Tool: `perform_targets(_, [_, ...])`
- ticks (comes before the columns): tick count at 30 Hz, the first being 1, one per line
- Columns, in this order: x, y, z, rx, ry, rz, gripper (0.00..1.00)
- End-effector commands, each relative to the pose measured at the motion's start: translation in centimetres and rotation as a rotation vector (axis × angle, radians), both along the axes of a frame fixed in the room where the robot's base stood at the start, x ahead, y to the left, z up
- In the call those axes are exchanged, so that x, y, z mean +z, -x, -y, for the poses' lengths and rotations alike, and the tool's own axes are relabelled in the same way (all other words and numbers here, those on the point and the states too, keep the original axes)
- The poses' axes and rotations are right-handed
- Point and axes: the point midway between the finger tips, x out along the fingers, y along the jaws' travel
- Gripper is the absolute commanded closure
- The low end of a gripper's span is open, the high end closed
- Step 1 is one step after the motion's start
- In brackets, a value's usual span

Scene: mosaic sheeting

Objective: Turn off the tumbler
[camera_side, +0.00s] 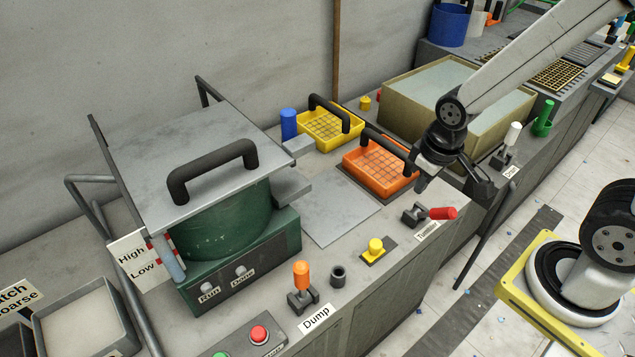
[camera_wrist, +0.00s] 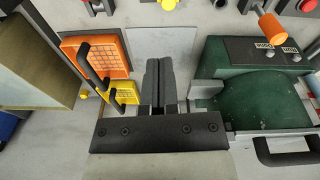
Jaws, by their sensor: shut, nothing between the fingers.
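The tumbler switch is a red-handled lever (camera_side: 440,213) on a dark base, beside a "Tumbler" label (camera_side: 426,231) at the bench's front edge. In the side view its handle leans right, outward over the edge. In the wrist view only a dark base (camera_wrist: 97,6), likely its own, shows at the top edge; the handle is out of frame. My gripper (camera_side: 421,187) is shut and empty. It hangs just above and behind the lever in the picture, near the orange tray; contact is not seen. In the wrist view its fingers (camera_wrist: 160,64) point toward the grey plate.
The orange tray (camera_side: 378,168) and yellow tray (camera_side: 333,127) have raised black handles. A grey plate (camera_side: 333,212) lies flat beside them. A yellow knob (camera_side: 376,246) and orange Dump lever (camera_side: 301,275) stand along the front. The green drum (camera_side: 222,220) is at left.

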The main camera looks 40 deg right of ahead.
Motion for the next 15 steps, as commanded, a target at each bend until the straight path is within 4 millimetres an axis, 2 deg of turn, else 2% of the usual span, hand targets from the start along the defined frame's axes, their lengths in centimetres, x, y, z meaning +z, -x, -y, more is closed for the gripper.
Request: perform_targets(15, [-5.3, 0.7, -1.2, 0.373, 0.13, -0.336, 1.0])
